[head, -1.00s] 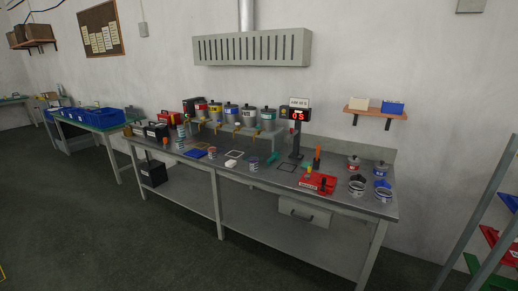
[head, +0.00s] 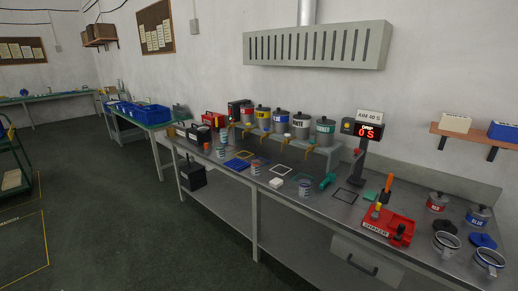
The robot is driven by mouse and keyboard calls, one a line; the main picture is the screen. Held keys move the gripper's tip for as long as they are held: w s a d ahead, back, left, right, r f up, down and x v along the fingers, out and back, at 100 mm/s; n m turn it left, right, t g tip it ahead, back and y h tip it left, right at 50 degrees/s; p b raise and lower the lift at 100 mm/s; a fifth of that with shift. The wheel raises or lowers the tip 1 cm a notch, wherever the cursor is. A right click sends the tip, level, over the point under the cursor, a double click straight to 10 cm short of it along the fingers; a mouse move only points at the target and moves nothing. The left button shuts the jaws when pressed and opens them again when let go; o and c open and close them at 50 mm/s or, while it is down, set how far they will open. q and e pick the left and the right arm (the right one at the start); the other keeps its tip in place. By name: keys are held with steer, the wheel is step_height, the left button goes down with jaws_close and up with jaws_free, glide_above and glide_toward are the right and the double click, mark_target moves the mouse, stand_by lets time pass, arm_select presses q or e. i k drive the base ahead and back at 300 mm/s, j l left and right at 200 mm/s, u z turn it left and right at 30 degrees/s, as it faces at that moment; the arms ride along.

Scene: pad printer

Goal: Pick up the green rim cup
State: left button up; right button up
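Several small printed cups stand on the grey workbench (head: 205,168). One cup (head: 305,188) stands near the front edge at the middle, and its top looks greenish, but it is too small to be sure. Another cup (head: 256,164) stands farther left, and one more (head: 221,150) beyond it. Two larger white cups, one (head: 447,243) and the other (head: 489,263), stand at the right end with dark or metal-looking rims. I cannot tell for certain which cup has the green rim. Neither of my grippers is in view.
Lidded ink pots, one with a green label (head: 325,131), stand on a raised shelf behind. A display post (head: 367,133), a red tray (head: 388,226) and a green tool (head: 326,181) are on the bench. The floor (head: 130,230) in front is clear.

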mark_target(220, 150)
steer(key=i+j+u, duration=0.15)
steer(key=i+j, duration=0.2)
steer(key=j, duration=0.2)
steer(key=i+j+u, duration=0.15)
steer(key=i+j, duration=0.25)
steer(key=j, duration=0.1)
